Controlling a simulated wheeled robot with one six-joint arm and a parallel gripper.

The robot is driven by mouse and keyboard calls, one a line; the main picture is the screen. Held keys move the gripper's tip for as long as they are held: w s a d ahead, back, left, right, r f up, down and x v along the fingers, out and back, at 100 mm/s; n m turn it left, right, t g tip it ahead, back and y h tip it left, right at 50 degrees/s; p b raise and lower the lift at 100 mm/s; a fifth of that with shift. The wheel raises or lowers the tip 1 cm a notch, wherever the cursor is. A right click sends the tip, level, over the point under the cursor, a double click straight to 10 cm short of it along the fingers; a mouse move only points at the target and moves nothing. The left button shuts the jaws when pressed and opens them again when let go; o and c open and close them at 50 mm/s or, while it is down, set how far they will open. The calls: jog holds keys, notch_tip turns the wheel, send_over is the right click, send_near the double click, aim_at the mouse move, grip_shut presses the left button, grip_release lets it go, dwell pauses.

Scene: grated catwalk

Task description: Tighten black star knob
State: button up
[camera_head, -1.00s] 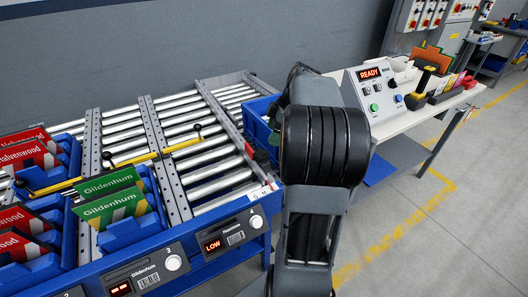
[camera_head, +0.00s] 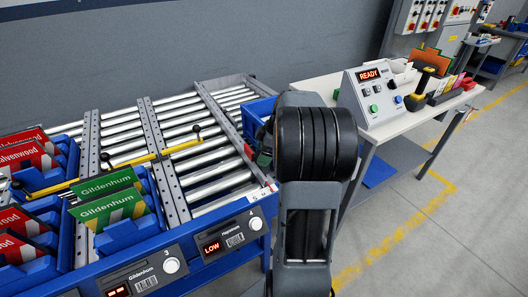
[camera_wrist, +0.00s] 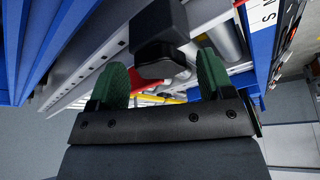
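In the wrist view, a black knob-like part (camera_wrist: 160,45) stands beside the grey rail, just beyond and between my fingertips. Its star shape is not clear from this angle. My gripper (camera_wrist: 162,82) is open, with its two green finger pads apart on either side of the line to the black part. I see no clear contact between pads and part. In the head view my own arm covers most of the gripper and the black part, near the right end of the roller rack (camera_head: 258,183).
A blue bin (camera_head: 259,112) sits behind my arm at the rack's right end. A yellow bar (camera_head: 150,158) with black ends crosses the rollers. A control box reading READY (camera_head: 370,98) stands on the white table to the right. Grey rails and blue panels crowd my gripper.

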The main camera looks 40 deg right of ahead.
jog(key=c, duration=0.9)
jog(key=m+b, duration=0.2)
jog(key=m, duration=0.1)
jog(key=shift+s+t+h, duration=0.1)
jog(key=shift+t+h, duration=0.3)
jog(key=shift+a+m+t+h+b, duration=0.15)
jog(key=shift+m+h+b, duration=0.25)
jog(key=shift+m, duration=0.7)
jog(key=shift+a+m+t+h+b, duration=0.1)
jog(key=shift+m+t+h+b, duration=0.25)
jog(key=shift+m, duration=0.75)
jog(key=shift+d, duration=0.1)
jog(key=o, duration=0.9)
jog(key=shift+o, duration=0.2)
